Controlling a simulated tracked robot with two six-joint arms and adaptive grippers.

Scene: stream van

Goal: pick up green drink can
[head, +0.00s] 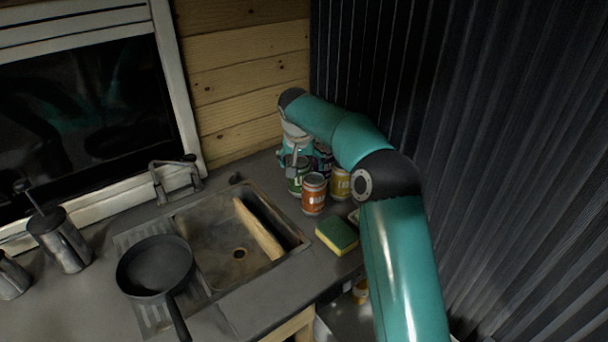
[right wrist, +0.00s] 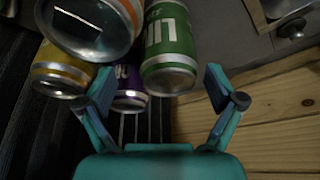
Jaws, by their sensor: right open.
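The green drink can (head: 297,178) stands on the counter right of the sink, partly hidden behind my right gripper (head: 292,160). In the right wrist view the green can (right wrist: 168,50) lies ahead of the gripper (right wrist: 160,95), near the space between the two open fingertips. Nothing is held between the fingers. Whether a finger touches the can, I cannot tell. My left gripper is not in view.
An orange can (head: 313,193), a yellow can (head: 340,183) and a purple can (right wrist: 130,88) crowd beside the green one. A sponge (head: 337,235) lies in front. The sink (head: 185,225) holds a wooden board (head: 258,230); a pan (head: 155,265) sits left. Corrugated wall (head: 480,120) closes the right.

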